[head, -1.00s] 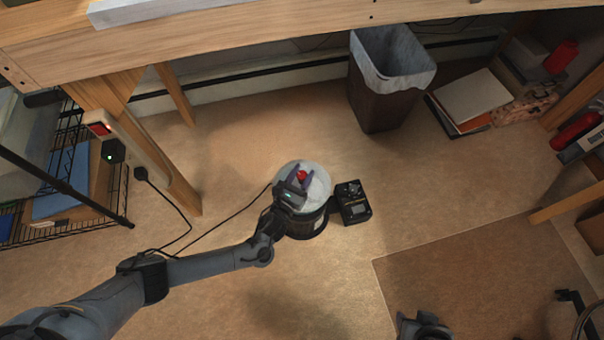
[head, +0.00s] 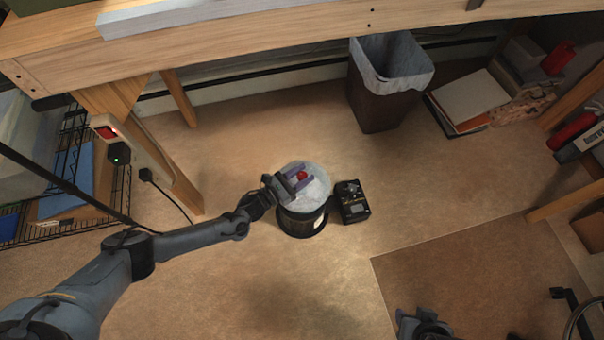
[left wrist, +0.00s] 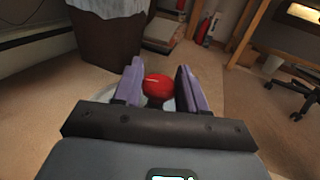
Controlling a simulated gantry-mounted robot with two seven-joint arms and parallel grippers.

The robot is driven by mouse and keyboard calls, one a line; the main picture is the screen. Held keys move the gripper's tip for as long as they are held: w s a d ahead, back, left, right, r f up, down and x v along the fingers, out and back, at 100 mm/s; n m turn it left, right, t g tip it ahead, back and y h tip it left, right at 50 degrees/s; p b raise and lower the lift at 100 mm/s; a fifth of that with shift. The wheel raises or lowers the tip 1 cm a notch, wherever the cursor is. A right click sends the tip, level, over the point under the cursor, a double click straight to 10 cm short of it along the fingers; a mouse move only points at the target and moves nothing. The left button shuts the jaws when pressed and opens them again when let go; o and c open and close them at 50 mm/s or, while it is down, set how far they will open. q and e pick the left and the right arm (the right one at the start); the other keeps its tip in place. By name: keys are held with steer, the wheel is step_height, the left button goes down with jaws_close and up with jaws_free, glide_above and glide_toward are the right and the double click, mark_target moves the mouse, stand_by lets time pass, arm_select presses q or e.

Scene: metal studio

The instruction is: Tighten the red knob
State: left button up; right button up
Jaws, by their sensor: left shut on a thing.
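The red knob (head: 302,175) is a small round red piece on top of a round canister with a pale top (head: 318,192) and a dark lower body (head: 300,224). The canister stands upright on the floor. My left gripper (head: 301,178) reaches in from the left and is shut on the knob, with one purple finger on each side. In the left wrist view the knob (left wrist: 158,87) shows between the two fingers, and the canister top is mostly hidden behind the gripper.
A small black device (head: 352,202) stands just right of the canister. A dark bin with a pale liner (head: 385,95) is farther back, beside stacked books (head: 470,100). A wooden bench (head: 250,42) spans the back. A power strip (head: 122,150) is at left. Open floor lies in front.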

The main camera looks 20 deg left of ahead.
arm_select(q)
steer(key=shift+m+g+h+b, duration=0.5)
steer(key=shift+m+g+h, duration=0.65)
steer(key=shift+h, duration=0.35)
steer(key=shift+m+g, duration=0.25)
steer(key=o, duration=1)
steer(key=shift+s+a+p, duration=0.3)
steer(key=shift+s+a, duration=0.1)
steer(key=shift+a, duration=0.05)
steer(key=p+v, duration=0.3)
steer(key=v, duration=0.5)
steer(key=shift+v, duration=0.8)
steer(key=shift+f, duration=0.15)
